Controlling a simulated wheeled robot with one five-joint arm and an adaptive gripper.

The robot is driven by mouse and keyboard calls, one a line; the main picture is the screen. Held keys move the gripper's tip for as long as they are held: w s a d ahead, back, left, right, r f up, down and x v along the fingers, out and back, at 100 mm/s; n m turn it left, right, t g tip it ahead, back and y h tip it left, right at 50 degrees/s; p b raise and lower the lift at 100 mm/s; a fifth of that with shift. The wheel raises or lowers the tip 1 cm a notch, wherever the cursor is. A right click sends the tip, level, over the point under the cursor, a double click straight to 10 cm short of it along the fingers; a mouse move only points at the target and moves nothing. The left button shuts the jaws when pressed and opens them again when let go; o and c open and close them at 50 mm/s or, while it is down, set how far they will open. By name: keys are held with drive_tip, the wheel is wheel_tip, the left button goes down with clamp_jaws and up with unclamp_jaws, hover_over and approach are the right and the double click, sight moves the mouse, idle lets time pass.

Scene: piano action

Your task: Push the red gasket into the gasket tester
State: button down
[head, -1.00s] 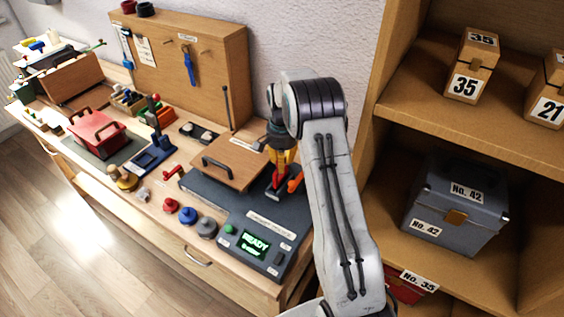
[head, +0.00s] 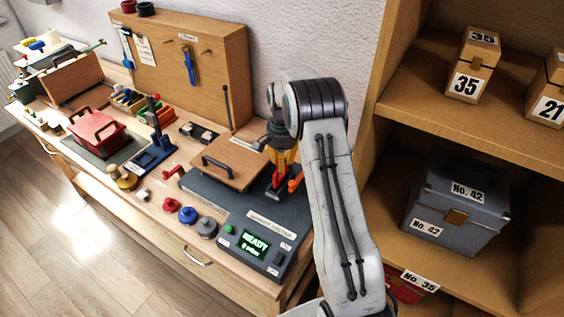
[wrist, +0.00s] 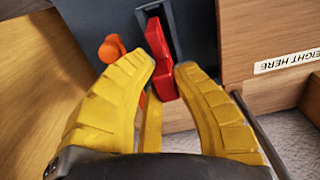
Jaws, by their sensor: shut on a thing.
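The gasket tester (head: 222,208) is a dark grey flat unit on the bench with a lit green READY screen. A narrow dark slot (wrist: 171,28) shows at its far right part. A long red piece, which looks like the red gasket (wrist: 156,45), lies at this slot and reaches back between my yellow fingers. In the head view the red gasket (head: 277,180) is a small red patch under the fingers. My gripper (wrist: 164,63) is shut on it, pointing down at the tester; it also shows in the head view (head: 280,166). How deep the gasket sits is hidden.
An orange handle (head: 295,183) stands close beside my gripper; it also shows in the wrist view (wrist: 111,48). A wooden lid with a black handle (head: 235,163) lies left of the gripper. Red, blue and grey knobs (head: 188,215) stand along the front. Shelves (head: 490,130) rise at the right.

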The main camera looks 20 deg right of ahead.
drive_tip(key=shift+f+b, duration=1.7)
drive_tip(key=shift+f, duration=0.45)
idle(1.5)
idle(0.4)
drive_tip(key=c, duration=0.8)
unclamp_jaws()
drive_tip(key=shift+o, duration=0.2)
drive_tip(key=shift+r, duration=0.2)
drive_tip(key=shift+r+p, duration=2.5)
drive_tip(key=shift+r, duration=1.1)
